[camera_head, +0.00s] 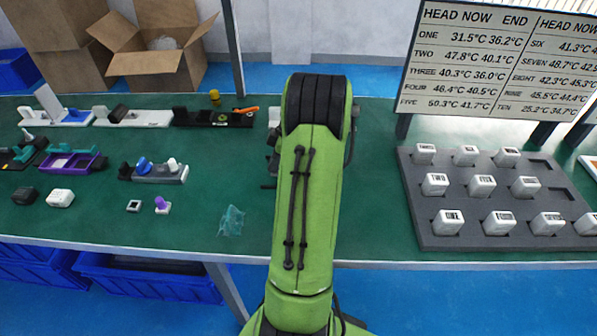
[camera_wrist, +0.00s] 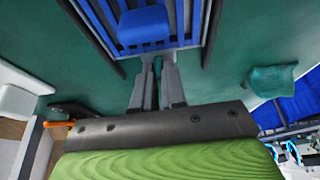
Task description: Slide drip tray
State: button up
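In the wrist view, a blue slatted tray (camera_wrist: 112,18), which looks like the drip tray, lies in a dark grey frame at the top. A blue block (camera_wrist: 143,26) sits on or over its slats. My gripper (camera_wrist: 158,62) points at the tray's near edge, its two grey fingers close together with a narrow gap showing green table. Whether the tips touch or hold the edge is unclear. In the head view, my green arm hides my gripper and the tray. Only a sliver of the machine (camera_head: 273,118) shows left of the arm.
The green table (camera_head: 225,180) holds a grey rack of white blocks (camera_head: 412,208) at right and small parts at left. A crumpled teal piece (camera_head: 231,220) lies near the front edge. It also shows in the wrist view (camera_wrist: 272,80). A sign (camera_head: 500,60) stands behind the rack.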

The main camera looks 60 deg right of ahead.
jog(key=shift+o, duration=0.7)
jog(key=shift+r+p, duration=2.15)
jog(key=shift+p, duration=0.15)
jog(key=shift+f, duration=0.1)
